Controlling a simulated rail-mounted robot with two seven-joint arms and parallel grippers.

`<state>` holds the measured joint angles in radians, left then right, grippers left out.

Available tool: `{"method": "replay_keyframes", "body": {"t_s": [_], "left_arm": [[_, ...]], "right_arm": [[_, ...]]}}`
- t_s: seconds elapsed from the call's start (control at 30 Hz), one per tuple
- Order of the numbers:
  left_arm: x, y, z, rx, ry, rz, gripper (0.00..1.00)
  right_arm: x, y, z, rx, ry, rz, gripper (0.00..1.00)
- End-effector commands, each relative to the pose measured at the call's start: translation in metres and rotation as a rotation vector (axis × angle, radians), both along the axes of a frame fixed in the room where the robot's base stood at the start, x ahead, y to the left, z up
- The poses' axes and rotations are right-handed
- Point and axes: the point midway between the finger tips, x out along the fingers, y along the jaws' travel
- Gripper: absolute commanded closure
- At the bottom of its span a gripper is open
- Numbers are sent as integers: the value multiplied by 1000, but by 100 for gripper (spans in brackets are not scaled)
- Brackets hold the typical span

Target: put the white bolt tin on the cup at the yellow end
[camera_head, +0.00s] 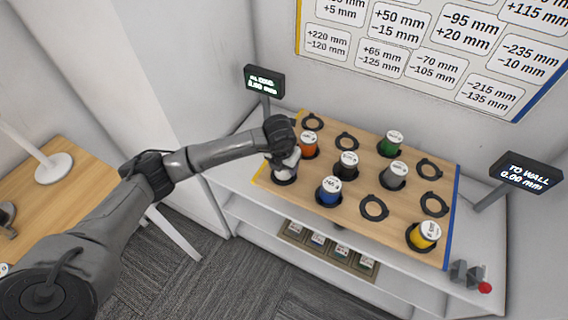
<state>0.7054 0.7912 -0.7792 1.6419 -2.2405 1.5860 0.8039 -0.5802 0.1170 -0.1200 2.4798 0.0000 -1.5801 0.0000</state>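The board (405,215) has a yellow left edge and a blue right edge, with black ring-shaped cups on it. My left gripper (284,160) points down over the cup at the yellow end. A whitish tin (285,174) is right under it, in or just above that cup. The gripper hides the tin's top, so I cannot tell whether the fingers are closed on it or whether it is fully seated. My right gripper is not in view.
Orange (309,148), black (347,166), blue (329,192), green (390,144), grey (394,177) and yellow (424,235) tins stand in other cups. Several cups are empty, such as the front one (374,208). Two small displays (264,80) (527,174) flank the board.

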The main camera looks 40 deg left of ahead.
Motion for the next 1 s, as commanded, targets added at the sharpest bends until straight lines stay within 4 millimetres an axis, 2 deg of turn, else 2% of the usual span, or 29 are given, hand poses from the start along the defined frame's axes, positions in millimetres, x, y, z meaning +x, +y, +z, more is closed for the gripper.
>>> {"method": "replay_keyframes", "body": {"t_s": [0.47, 0.5, 0.77, 1.0], "left_arm": [[0, 0, -10, -1, -1, 0, 69], [0, 0, -8, -1, -1, 0, 35], [0, 0, -9, -1, -1, 0, 10], [0, 0, -9, 0, 1, 0, 9]], "right_arm": [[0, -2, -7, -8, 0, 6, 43], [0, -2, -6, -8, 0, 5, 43], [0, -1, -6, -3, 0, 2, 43], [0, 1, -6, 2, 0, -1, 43]]}}
